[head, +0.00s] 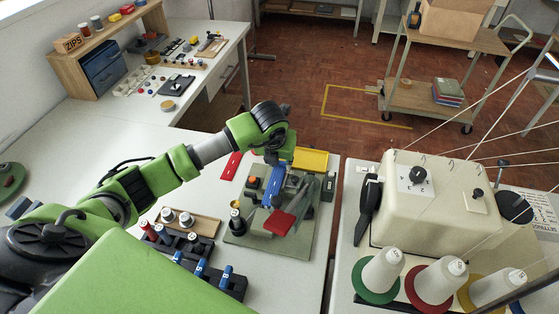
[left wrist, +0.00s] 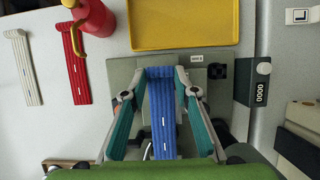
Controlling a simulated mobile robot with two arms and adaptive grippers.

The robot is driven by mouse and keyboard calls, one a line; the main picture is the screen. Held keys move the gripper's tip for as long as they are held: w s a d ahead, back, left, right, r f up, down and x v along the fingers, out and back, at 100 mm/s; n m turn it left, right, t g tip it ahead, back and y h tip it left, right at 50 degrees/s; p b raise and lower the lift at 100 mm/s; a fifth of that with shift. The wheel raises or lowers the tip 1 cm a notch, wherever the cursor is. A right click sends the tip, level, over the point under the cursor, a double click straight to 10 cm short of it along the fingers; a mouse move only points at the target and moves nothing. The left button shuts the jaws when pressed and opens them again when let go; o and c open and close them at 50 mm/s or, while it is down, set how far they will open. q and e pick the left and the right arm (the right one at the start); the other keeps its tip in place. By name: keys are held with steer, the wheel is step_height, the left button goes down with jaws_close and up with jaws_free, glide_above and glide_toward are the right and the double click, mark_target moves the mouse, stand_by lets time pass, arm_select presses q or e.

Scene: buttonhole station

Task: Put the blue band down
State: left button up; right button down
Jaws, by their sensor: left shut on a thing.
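The blue band (left wrist: 162,118) is a ribbed strip with small white marks, lying lengthwise between the teal-padded fingers of my left gripper (left wrist: 161,74) in the left wrist view. The fingers are shut on it, one on each side. In the head view the blue band (head: 273,187) shows below my left wrist, over the grey-green station plate (head: 245,236). Whether its underside touches the plate is hidden. My right gripper is not in view.
A red band (left wrist: 74,62) and a white band (left wrist: 23,65) lie on the table to the left. A red can (left wrist: 97,22) and a yellow tray (left wrist: 185,25) are beyond. The sewing machine (head: 440,200) stands to the right, with thread cones in front.

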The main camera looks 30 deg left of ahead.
mark_target(275, 180)
arm_select(q)
steer(key=shift+f, duration=0.25)
steer(key=o, duration=0.8)
steer(key=shift+r, duration=0.1)
steer(key=shift+r+p, duration=0.45)
steer(key=b+v, duration=0.2)
steer(key=v, duration=0.9)
steer(key=shift+s+r, duration=0.25)
steer(key=shift+r, duration=0.05)
steer(key=shift+f, duration=0.1)
